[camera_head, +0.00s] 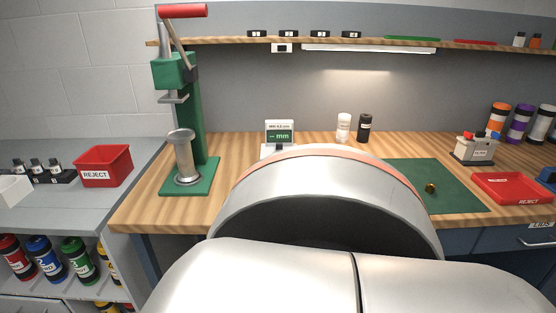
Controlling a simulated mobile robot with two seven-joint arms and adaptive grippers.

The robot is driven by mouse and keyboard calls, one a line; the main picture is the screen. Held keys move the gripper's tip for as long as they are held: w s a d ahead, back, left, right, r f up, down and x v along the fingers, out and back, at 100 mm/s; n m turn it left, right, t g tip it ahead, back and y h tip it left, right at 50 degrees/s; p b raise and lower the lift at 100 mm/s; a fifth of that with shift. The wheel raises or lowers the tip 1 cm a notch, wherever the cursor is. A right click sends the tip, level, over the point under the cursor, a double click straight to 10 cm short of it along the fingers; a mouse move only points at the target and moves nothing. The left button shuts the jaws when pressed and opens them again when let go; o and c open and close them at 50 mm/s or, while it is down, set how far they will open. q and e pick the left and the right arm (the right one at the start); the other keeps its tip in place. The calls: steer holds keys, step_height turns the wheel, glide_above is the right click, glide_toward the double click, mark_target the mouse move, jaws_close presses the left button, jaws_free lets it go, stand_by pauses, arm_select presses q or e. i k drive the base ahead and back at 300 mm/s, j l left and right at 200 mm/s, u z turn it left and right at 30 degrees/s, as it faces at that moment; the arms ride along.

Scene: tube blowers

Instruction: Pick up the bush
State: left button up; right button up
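A small brass-coloured piece (431,188), which looks like the bush, lies on the green mat (455,199) at the right of the wooden bench. It is small, so its exact shape is hard to tell. A large silver link of my own arm fills the lower middle of the view and hides the front middle of the bench and part of the mat. Neither of my grippers shows, so I cannot tell where they are relative to the brass piece.
A green press (186,110) with a red handle stands at the bench's left. A gauge display (279,134), white and black bottles, a grey box (474,150) and a red reject tray (512,188) stand on the bench. Another red reject bin (103,166) is on the left counter.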

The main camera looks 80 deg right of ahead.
mark_target(430, 189)
steer(key=z, duration=3.3)
